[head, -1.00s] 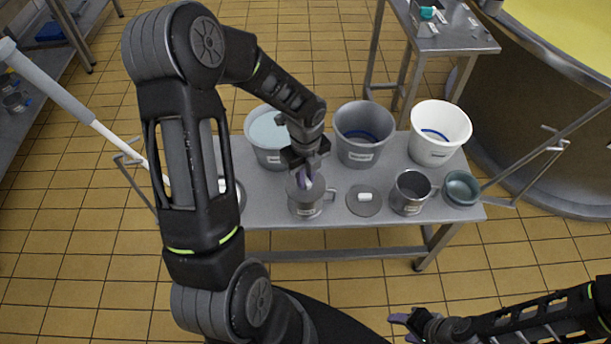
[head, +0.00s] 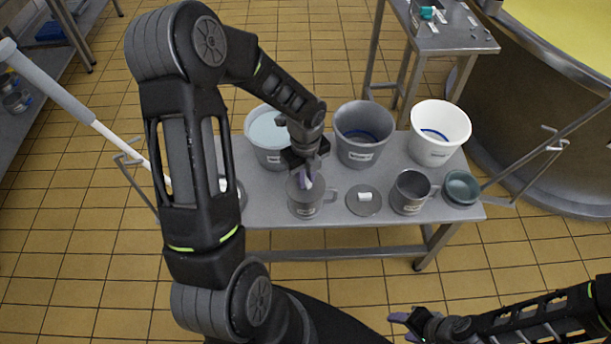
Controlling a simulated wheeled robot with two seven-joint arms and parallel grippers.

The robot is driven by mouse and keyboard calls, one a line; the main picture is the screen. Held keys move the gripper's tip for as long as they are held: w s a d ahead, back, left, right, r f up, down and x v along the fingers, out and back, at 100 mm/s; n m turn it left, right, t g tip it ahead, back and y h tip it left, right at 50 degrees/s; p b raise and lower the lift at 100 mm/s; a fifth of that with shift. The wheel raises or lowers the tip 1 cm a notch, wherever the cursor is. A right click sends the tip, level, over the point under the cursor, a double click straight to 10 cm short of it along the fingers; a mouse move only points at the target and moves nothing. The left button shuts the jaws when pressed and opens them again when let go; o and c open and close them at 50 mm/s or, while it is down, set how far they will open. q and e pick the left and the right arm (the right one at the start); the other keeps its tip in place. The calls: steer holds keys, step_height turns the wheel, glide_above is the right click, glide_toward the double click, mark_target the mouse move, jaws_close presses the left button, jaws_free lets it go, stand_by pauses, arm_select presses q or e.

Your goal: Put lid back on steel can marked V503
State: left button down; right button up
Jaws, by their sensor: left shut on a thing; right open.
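My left gripper (head: 307,181) is shut on a lid (head: 294,184), seen as a grey disc at the mouth of a steel can (head: 304,207) with a side handle and a front label. The fingers hide much of the lid, and I cannot tell whether it is fully seated. A second steel can (head: 409,192) stands open to the right. Between the cans, another round lid (head: 364,207) with a white handle lies flat on the table. The can labels are too small to read. My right gripper (head: 402,327) is open and empty at the lower right, away from the table.
The steel table (head: 335,190) also carries a pale-filled bucket (head: 268,155), a grey bucket (head: 361,155), a white bucket (head: 437,150) and a teal bowl (head: 461,189). A large vat (head: 540,130) stands at the right. A side table (head: 452,42) is behind.

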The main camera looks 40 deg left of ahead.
stand_by(0.6)
stand_by(0.3)
arm_select(q)
steer(key=c, duration=0.8)
jaws_free()
steer(key=shift+r+p, duration=3.35)
steer(key=shift+r, duration=0.2)
steer(key=shift+c, duration=0.5)
jaws_close()
